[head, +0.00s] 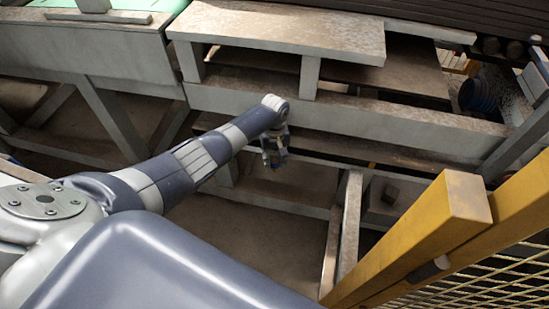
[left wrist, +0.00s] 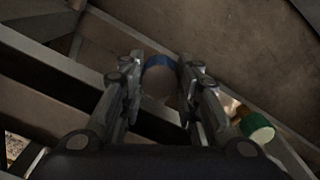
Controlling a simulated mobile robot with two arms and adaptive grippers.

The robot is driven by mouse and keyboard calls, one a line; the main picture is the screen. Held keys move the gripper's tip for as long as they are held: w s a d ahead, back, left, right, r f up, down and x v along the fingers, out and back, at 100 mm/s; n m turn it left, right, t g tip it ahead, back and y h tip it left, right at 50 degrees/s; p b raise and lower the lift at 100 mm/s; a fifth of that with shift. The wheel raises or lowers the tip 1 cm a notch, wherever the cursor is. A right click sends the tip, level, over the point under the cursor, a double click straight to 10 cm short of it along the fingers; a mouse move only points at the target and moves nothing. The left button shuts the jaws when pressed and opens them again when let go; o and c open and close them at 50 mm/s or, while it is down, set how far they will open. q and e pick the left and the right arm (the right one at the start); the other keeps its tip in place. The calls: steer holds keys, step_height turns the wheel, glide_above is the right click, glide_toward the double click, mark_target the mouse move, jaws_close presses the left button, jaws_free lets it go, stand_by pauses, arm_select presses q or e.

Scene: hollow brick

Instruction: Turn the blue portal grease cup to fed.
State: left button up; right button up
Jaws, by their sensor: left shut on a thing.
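The blue portal grease cup (left wrist: 160,64) shows in the left wrist view as a round cup with a blue rim. It sits between the fingertips of my left gripper (left wrist: 160,80), which is shut on it. In the head view my left gripper (head: 274,155) hangs below the end of my left arm, in front of the grey machine frame. The cup cannot be made out there, and its fed mark is not visible. My right gripper is not in view.
A green-capped cup (left wrist: 257,128) is right of the gripper in the left wrist view. Grey beams (head: 330,120) surround the gripper closely. A yellow guard rail (head: 420,235) with mesh stands at the right. A dark blue round thing (head: 478,94) is far right.

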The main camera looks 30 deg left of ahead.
mark_target(275, 160)
arm_select(q)
steer(key=m, duration=0.3)
steer(key=shift+m+p, duration=0.3)
steer(key=shift+m, duration=0.1)
steer(key=m, duration=0.3)
steer(key=shift+m, duration=0.3)
steer(key=m, duration=0.3)
steer(key=shift+m, duration=2.2)
steer(key=o, duration=0.8)
step_height(275, 160, up, 12)
